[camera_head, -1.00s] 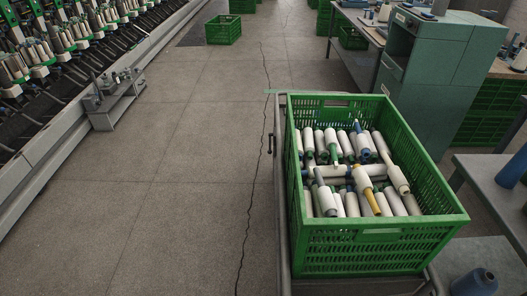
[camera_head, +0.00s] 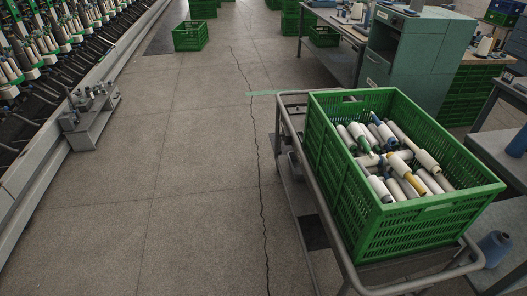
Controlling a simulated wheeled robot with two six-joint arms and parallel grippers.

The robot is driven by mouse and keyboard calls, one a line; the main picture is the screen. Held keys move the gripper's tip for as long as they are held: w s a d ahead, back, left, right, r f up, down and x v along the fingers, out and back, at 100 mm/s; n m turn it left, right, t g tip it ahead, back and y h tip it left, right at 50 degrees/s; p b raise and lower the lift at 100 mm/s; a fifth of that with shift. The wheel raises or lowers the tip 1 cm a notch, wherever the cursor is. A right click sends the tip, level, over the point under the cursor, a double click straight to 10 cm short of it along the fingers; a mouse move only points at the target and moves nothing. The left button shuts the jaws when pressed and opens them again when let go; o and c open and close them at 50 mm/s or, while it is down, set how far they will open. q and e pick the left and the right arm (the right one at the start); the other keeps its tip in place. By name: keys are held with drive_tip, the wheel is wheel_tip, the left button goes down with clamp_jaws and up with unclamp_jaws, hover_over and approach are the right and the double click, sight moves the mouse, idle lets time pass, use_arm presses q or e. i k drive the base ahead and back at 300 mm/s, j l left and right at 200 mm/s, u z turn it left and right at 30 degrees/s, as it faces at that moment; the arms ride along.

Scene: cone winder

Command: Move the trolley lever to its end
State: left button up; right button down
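A grey metal trolley (camera_head: 318,244) with a tubular frame stands at the right and carries a large green crate. A small dark bar (camera_head: 271,143) shows at the trolley's left side, near its far end; it may be the lever, but it is too small to tell its position. Neither of my grippers is in view.
The green crate (camera_head: 345,200) on the trolley holds several yarn bobbins (camera_head: 402,165). A winding machine (camera_head: 60,70) runs along the left, with a grey bracket unit (camera_head: 92,118) beside it. A green cabinet (camera_head: 415,60) stands behind the trolley. The floor (camera_head: 165,190) between is clear.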

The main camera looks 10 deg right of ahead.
sight(280, 145)
drive_tip(key=i+j, duration=0.35)
drive_tip(key=i, duration=0.15)
drive_tip(key=i+j, duration=0.5)
drive_tip(key=i, duration=0.35)
drive_tip(key=i+j, duration=0.1)
drive_tip(key=i, duration=0.3)
drive_tip(key=i+j+z, duration=0.1)
drive_tip(key=i, duration=0.35)
